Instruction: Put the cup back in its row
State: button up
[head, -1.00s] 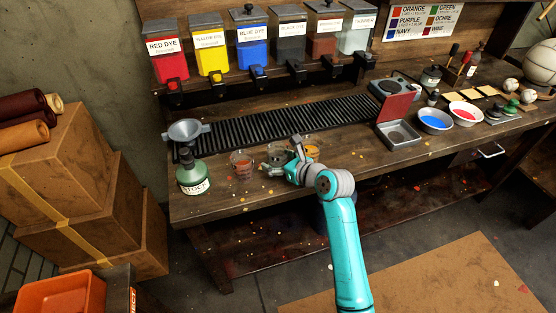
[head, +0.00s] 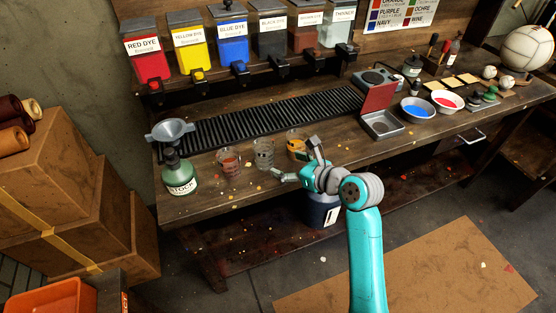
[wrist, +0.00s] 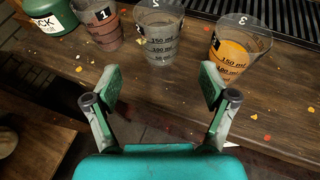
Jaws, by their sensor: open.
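Three clear measuring cups stand upright in a row on the bench. The left cup (head: 228,163) holds reddish contents and also shows in the wrist view (wrist: 101,28). The middle cup (head: 264,153), marked 2 in the wrist view (wrist: 158,38), looks grey and has dark volume marks. The right cup (head: 296,145), marked 3, has orange contents in the wrist view (wrist: 238,48). My gripper (head: 298,162) is open and empty near the bench's front edge. In the wrist view its fingers (wrist: 163,85) are spread, with the middle cup ahead of them, apart from it.
A grey box with a raised red lid (head: 379,97) is to the right. A dark bucket (head: 322,208) stands below the bench edge.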

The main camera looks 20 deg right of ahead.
jog(key=shift+s+d+r, duration=0.2)
jog(key=shift+s+r, duration=0.05)
jog(key=shift+s, duration=0.3)
jog(key=s+a+f+n+t+h, duration=0.1)
jog(key=s+f+n+h, duration=0.1)
jog(key=s+f+n, duration=0.65)
jog(key=s+a+f+n+h, duration=0.2)
jog(key=s+f+n, duration=0.25)
jog(key=s, duration=0.75)
jog(key=s+r+n, duration=0.3)
jog(key=s+n, duration=0.6)
jog(key=s, duration=0.2)
jog(key=s+a+r+n+t+h, duration=0.1)
jog(key=s+r+n, duration=0.2)
jog(key=s+n, duration=0.6)
jog(key=shift+s+a+r+n, duration=0.15)
jog(key=shift+s+r+n, duration=0.2)
jog(key=shift+s, duration=1.15)
